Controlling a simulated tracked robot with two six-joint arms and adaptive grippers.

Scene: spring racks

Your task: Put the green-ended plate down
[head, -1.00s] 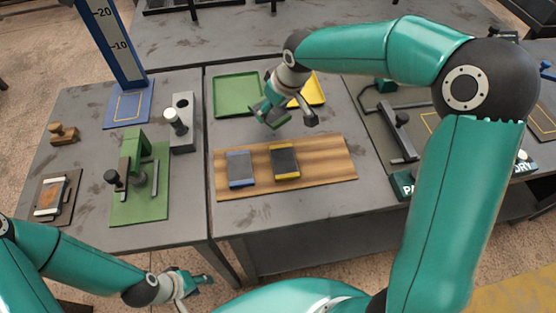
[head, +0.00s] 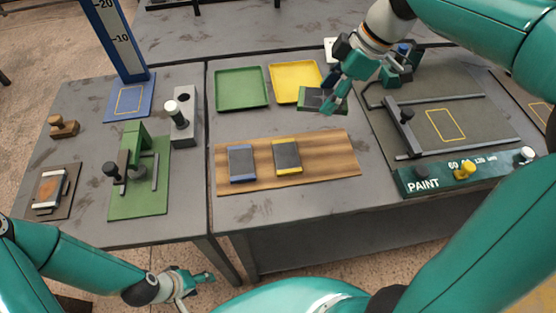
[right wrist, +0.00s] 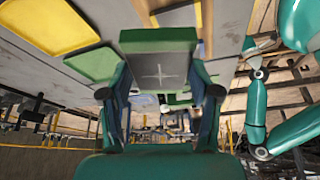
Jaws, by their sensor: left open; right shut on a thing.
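The green-ended plate (head: 312,104) is a dark plate held in my right gripper (head: 333,92), just right of and in front of the yellow tray in the head view. In the right wrist view the plate (right wrist: 158,65) sits between the two fingers, its green end pointing away from the palm. It appears to be above the table, but its exact height is hard to judge. My left gripper (head: 198,282) is open and empty, low in the head view, in front of the left table.
A green tray (head: 241,104) and a yellow tray (head: 282,98) lie at the back. A wooden board (head: 325,178) bears a blue-ended plate (head: 241,162) and a yellow-ended plate (head: 287,155); its right part is bare. The paint station (head: 440,175) with its frame stands right.

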